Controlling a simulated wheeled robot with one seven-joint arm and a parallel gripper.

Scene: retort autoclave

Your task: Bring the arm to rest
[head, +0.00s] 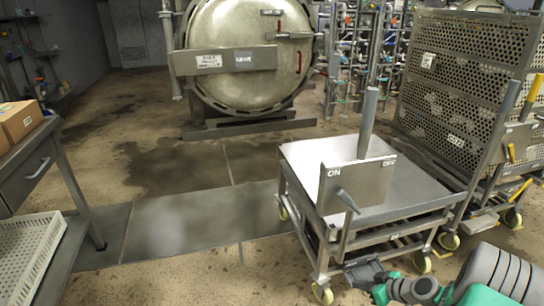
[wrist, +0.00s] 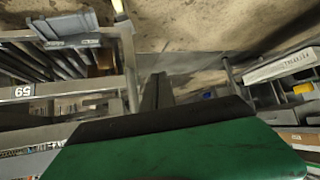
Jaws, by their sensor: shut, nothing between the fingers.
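My gripper (head: 362,273) shows at the lower right of the head view, in front of the cart's lower frame. It is dark and looks empty. My grey and green arm reaches to it from the bottom right corner. In the wrist view, the dark fingers (wrist: 156,92) point up the picture above a green housing, close together with nothing seen between them. The steel cart (head: 425,195) with a flat top stands just behind my gripper. I cannot tell how wide the gap between them is.
A panel marked ON and OFF (head: 355,185) with a lever stands at the cart's front. A perforated cage (head: 470,75) is at the right. The closed round autoclave door (head: 245,75) is behind. A bench (head: 45,160) is at left. Floor between bench and cart is clear.

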